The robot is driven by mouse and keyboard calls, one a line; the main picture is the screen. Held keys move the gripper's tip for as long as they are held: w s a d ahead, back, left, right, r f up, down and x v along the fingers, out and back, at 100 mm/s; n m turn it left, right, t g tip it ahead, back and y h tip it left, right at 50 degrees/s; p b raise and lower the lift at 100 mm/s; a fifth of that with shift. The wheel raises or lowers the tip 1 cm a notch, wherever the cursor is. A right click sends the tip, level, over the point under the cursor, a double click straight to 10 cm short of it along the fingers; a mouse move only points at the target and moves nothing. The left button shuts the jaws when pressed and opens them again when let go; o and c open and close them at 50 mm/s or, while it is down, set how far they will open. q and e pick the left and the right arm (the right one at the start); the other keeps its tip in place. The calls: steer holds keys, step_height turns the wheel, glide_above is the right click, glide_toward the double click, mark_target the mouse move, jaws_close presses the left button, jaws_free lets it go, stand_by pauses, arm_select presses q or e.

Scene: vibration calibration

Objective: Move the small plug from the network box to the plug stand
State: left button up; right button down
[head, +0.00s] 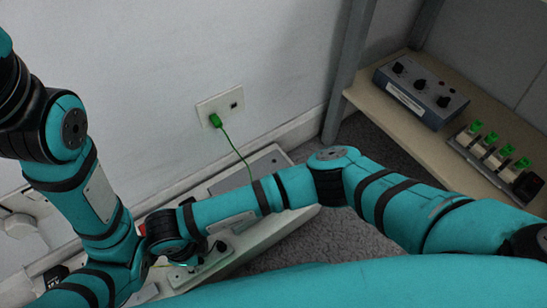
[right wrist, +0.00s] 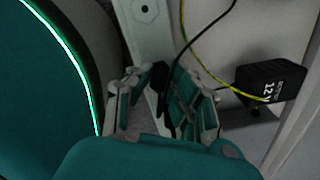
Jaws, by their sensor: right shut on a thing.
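My right gripper (right wrist: 157,82) is shut on a small dark plug (right wrist: 158,73), seen between its fingertips in the right wrist view. The fingers hide most of the plug, and a black cable runs down past it. A pale strip with a dark round hole (right wrist: 144,10) lies beyond the fingertips; I cannot tell whether it is the plug stand. In the head view my right arm reaches left over the low ledge, and its gripper is hard to make out there. I cannot clearly identify the network box. My left arm comes in from the left; its gripper is out of sight.
A green plug (head: 215,120) with a green cable sits in a wall socket plate (head: 235,104). A black adapter (right wrist: 268,82) is at the right, with a yellow-green cable (right wrist: 193,58) nearby. A knobbed grey box (head: 421,92) and green-topped switches (head: 475,130) stand on a shelf.

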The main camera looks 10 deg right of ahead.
steer(key=shift+f, duration=0.1)
stand_by(0.4)
steer(key=shift+f, duration=0.15)
stand_by(0.5)
steer(key=c, duration=1.2)
jaws_free()
steer(key=shift+o, duration=0.2)
